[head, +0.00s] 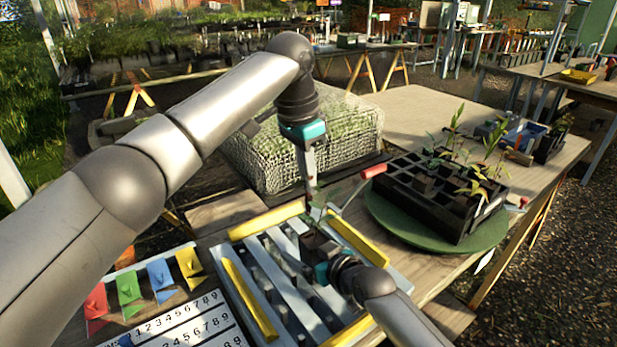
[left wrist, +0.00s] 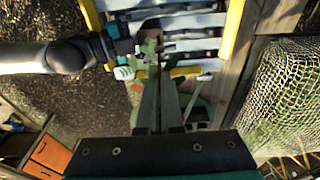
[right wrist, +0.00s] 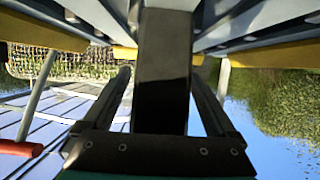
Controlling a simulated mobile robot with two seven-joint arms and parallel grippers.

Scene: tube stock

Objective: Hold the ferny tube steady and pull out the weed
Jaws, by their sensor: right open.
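A dark square tube (head: 318,246) stands in the grey slatted rack with yellow edges (head: 248,300). Small green foliage (head: 318,212) shows just above it in the head view; I cannot tell fern from weed. My right gripper (head: 322,258) is open, with a finger on each side of the tube; the right wrist view shows the tube (right wrist: 163,65) between them and a gap on both sides. My left gripper (head: 312,196) points down just above the tube, by the foliage. In the left wrist view its fingers (left wrist: 160,78) are close together; nothing shows clearly between the tips.
A black crate of tubes with seedlings (head: 430,205) stands on a green round turntable (head: 400,224) at the right. A red-handled tool (head: 372,172) lies beside it. A mesh-covered block (head: 350,130) stands behind. Coloured flags (head: 128,288) and a number board (head: 205,325) are at the left.

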